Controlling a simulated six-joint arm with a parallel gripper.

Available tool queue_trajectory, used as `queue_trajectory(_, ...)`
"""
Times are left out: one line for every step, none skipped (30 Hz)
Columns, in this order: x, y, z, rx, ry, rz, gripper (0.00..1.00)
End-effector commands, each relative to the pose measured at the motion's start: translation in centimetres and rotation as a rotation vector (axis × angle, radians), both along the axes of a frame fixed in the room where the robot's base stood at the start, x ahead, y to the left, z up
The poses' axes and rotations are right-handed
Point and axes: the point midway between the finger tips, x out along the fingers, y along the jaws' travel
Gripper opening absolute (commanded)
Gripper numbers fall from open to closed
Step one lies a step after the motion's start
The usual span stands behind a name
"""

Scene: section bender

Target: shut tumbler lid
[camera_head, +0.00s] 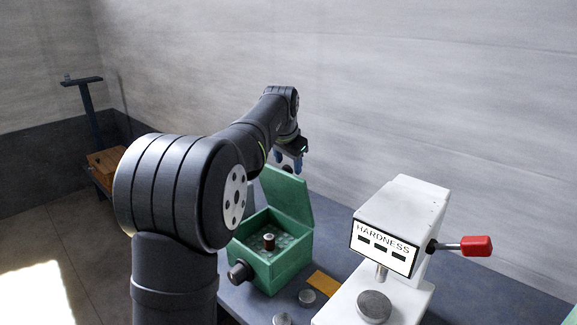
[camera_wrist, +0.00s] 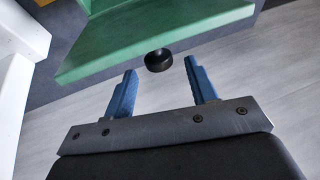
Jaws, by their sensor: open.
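The tumbler (camera_head: 280,266) is a green open-topped box with a dark knob (camera_head: 239,272) on its front left. Its green lid (camera_head: 288,195) stands raised at the back.
A white hardness tester (camera_head: 395,235) with a red-handled lever (camera_head: 476,245) stands right of the tumbler. Round metal discs (camera_head: 307,297) and a yellow strip (camera_head: 323,283) lie between them. The wall is close behind the bench.

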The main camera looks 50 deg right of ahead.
Motion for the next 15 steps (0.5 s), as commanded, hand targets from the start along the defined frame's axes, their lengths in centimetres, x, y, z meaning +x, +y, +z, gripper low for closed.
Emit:
queue_trajectory(0.1,-0.2,-0.6,0.002,0.001,0.0,0.52)
queue_trajectory(0.2,-0.3,-0.9,0.002,0.001,0.0,0.52)
queue_trajectory(0.3,-0.5,-1.2,0.001,0.0,0.0,0.52)
queue_trajectory(0.3,-0.5,-1.4,0.001,0.0,0.0,0.52)
queue_trajectory(0.4,-0.6,-1.5,0.0,0.0,0.0,0.52)
queue_trajectory(0.4,-0.7,-1.7,0.001,0.0,0.0,0.52)
queue_trajectory(0.4,-0.7,-1.8,0.001,0.0,0.0,0.52)
queue_trajectory(0.4,-0.7,-1.8,0.001,0.0,0.0,0.52)
queue_trajectory(0.4,-0.7,-1.9,0.001,0.0,0.0,0.52)
queue_trajectory(0.4,-0.7,-1.9,0.001,0.0,0.0,0.52)
queue_trajectory(0.4,-0.7,-1.9,0.0,0.0,0.0,0.52)
queue_trajectory(0.4,-0.7,-1.9,0.0,0.0,0.0,0.52)
queue_trajectory(0.4,-0.7,-1.9,0.0,0.0,0.0,0.52)
queue_trajectory(0.4,-0.7,-1.9,0.0,0.0,0.0,0.52)
queue_trajectory(0.4,-0.7,-1.8,0.0,0.0,0.0,0.52)
